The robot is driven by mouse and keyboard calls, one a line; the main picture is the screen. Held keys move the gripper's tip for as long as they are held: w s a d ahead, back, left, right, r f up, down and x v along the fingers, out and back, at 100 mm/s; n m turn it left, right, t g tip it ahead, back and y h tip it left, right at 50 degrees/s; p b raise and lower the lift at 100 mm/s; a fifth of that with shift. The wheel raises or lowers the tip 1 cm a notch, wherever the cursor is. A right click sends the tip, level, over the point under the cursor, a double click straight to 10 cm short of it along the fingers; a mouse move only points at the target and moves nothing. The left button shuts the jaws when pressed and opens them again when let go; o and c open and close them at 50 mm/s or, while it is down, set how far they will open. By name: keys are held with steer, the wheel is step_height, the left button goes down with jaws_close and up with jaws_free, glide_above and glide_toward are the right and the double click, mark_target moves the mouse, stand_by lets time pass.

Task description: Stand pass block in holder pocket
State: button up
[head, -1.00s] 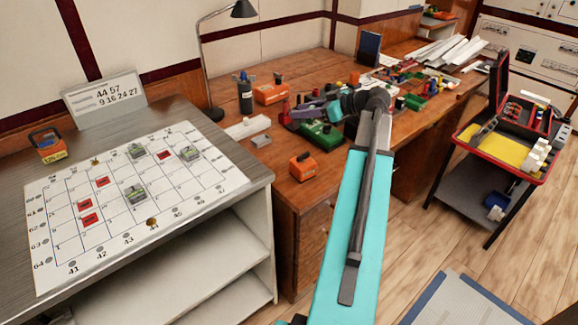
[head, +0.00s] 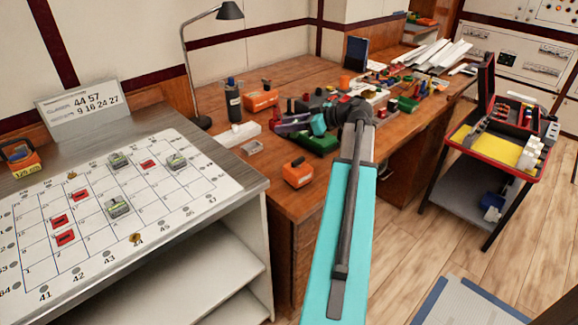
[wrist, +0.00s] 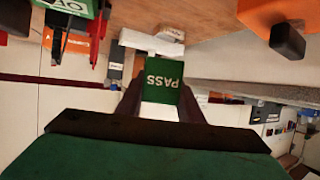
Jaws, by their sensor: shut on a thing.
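The green PASS block (wrist: 163,78) is between the dark fingers of my gripper (wrist: 160,105) in the wrist view, its white lettering upside down there. The fingers are shut on it. In the head view my gripper (head: 290,123) reaches left over the wooden bench, partly hidden behind my arm. A white bar (wrist: 150,42) and a small grey block (wrist: 173,33) lie on the bench beyond the PASS block; in the head view the white bar (head: 234,136) and grey block (head: 252,147) are left of my gripper. I cannot tell which thing is the holder or see its pocket.
An orange device (head: 297,172) stands near the bench's front edge. An orange box (head: 262,101), a dark bottle (head: 233,100) and a lamp (head: 229,10) stand behind. Cluttered parts lie to the right. A metal counter with a marked board (head: 165,205) is at left.

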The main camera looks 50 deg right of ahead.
glide_above(288, 158)
steer(key=shift+w+f, duration=0.1)
steer(key=shift+f, duration=2.95)
steer(key=shift+f, duration=1.85)
steer(key=shift+f+b, duration=0.2)
steer(key=shift+b, duration=0.1)
steer(key=o, duration=1)
steer(key=shift+o, duration=0.2)
steer(key=shift+r, duration=0.15)
steer(key=v, duration=1.2)
